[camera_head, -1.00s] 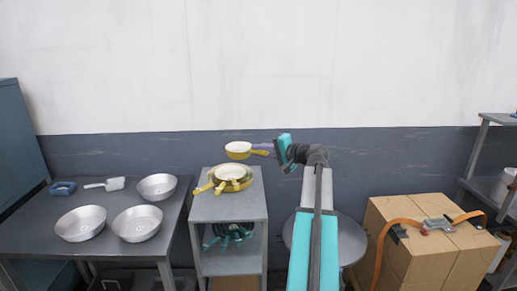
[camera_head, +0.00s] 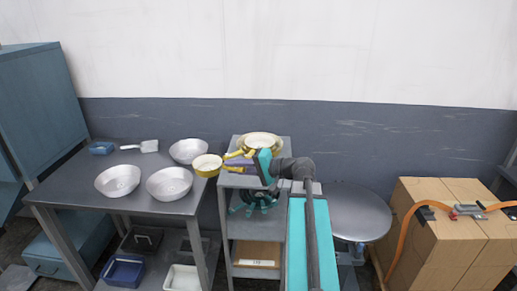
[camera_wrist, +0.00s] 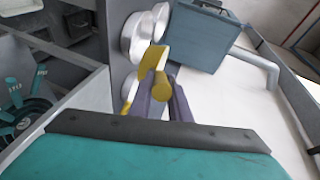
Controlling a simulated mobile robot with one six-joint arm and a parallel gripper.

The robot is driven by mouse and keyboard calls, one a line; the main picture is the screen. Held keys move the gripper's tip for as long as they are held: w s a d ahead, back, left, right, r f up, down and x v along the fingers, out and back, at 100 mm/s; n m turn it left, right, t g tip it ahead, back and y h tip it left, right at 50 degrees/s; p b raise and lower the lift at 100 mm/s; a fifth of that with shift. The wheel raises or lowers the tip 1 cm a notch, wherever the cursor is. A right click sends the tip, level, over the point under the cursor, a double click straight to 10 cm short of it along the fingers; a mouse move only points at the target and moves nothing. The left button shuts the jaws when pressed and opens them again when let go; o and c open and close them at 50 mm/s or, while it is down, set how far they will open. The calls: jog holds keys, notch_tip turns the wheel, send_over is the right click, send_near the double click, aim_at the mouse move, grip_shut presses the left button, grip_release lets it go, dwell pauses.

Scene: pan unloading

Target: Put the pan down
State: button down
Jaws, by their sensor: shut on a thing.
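My gripper (camera_head: 238,164) is shut on the handle of a small yellow pan with a cream inside (camera_head: 207,165). The pan is off the shelf stand, held out to the left, seemingly above the table's right edge; its height over the table is hard to tell. In the wrist view, the purple fingers (camera_wrist: 160,88) close on the yellow handle, and the pan's side (camera_wrist: 152,60) shows beyond them. The grey table (camera_head: 135,192) holds several metal bowls. Other yellow pans (camera_head: 262,141) are stacked on the grey shelf stand, partly hidden by my arm.
One bowl (camera_head: 169,184) lies just left of the held pan, another (camera_head: 188,151) behind it. A scoop (camera_head: 141,146) and a blue item (camera_head: 101,148) lie at the table's back. A round grey surface (camera_head: 350,212) and cardboard boxes (camera_head: 440,230) stand right.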

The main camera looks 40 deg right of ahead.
jog(key=a+f+n+g+y, duration=0.1)
jog(key=a+f, duration=0.2)
jog(key=a, duration=0.4)
jog(key=a+f+n+g+y+b, duration=0.1)
jog(key=a+f+n+y, duration=0.15)
jog(key=a, duration=0.35)
jog(key=a+f+g, duration=0.1)
jog(key=a+f, duration=0.3)
jog(key=a, duration=0.3)
jog(key=a+f+n+g+b, duration=0.1)
jog(key=a+f+b, duration=0.3)
jog(key=f+b, duration=0.5)
jog(key=shift+w+a+f+y, duration=0.25)
jog(key=shift+w+f+y, duration=0.2)
jog(key=shift+f, duration=0.35)
jog(key=shift+s, duration=0.2)
